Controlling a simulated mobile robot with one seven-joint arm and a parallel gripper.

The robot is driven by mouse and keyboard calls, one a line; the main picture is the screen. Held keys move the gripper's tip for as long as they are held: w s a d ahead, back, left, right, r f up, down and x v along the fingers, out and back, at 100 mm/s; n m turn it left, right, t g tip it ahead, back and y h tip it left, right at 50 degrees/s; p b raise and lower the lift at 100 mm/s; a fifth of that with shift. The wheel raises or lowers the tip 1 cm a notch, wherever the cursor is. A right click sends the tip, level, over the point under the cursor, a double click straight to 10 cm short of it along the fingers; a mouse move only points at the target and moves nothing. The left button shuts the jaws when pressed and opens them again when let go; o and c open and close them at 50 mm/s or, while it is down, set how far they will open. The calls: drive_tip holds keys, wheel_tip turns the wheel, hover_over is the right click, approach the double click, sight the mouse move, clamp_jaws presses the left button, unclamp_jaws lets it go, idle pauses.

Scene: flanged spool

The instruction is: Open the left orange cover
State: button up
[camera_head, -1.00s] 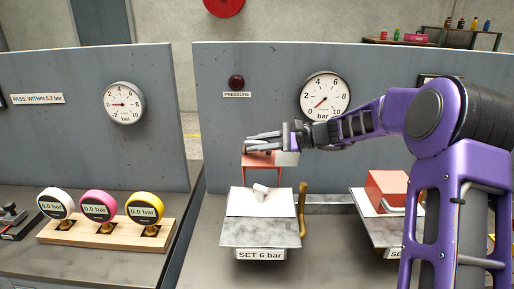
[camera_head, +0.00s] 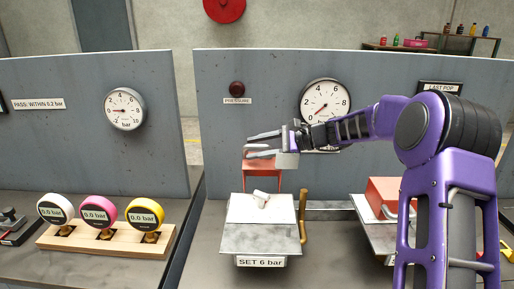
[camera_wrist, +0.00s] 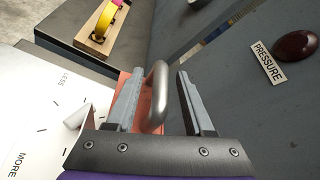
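The left orange cover (camera_head: 262,178) stands raised at the back of the left white panel (camera_head: 262,210), and the white knob (camera_head: 260,198) on the panel is exposed. My gripper (camera_head: 264,144) is at the top of the cover with its fingers pointing left. In the wrist view my gripper (camera_wrist: 160,98) is open, with the cover's grey bar handle (camera_wrist: 158,95) between its fingers, closer to the left finger. I cannot tell whether it touches. Part of the orange cover (camera_wrist: 124,88) shows behind the left finger.
A grey upright panel (camera_head: 222,125) with a pressure gauge (camera_head: 325,100) and a red lamp (camera_head: 237,89) stands close behind. A second orange cover (camera_head: 388,192) is down at the right. A brown-handled lever (camera_head: 303,215) stands beside the left panel. Three coloured gauges (camera_head: 97,213) sit at the left.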

drive_tip(key=shift+d, duration=0.15)
drive_tip(key=v, duration=1.7)
drive_tip(key=shift+s+d, duration=0.1)
